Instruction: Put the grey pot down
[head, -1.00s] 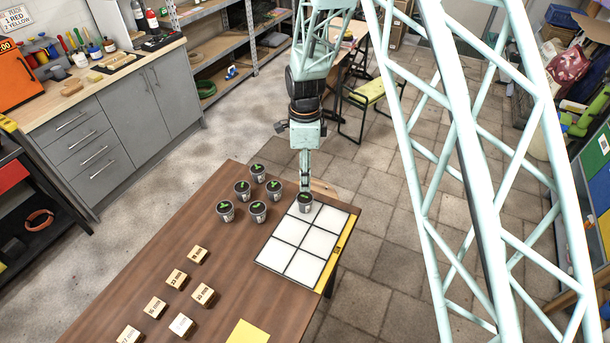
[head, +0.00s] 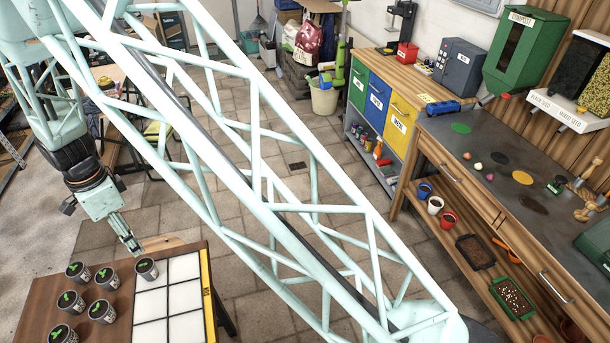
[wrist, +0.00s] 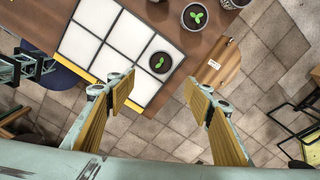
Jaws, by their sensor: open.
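A grey pot (head: 147,269) with a green seedling stands upright in a back corner cell of the white gridded tray (head: 184,298). The same pot (wrist: 160,63) shows in the wrist view on a corner cell, clear of both fingers. My gripper (head: 131,246) is above and just left of this pot in the head view. In the wrist view my gripper (wrist: 158,90) has its two yellow-padded fingers wide apart with nothing between them.
Several more seedling pots (head: 103,312) stand on the brown table (head: 35,295) left of the tray. The other visible tray cells are empty. A wooden workbench (head: 480,180) with bins and trays stands at the right.

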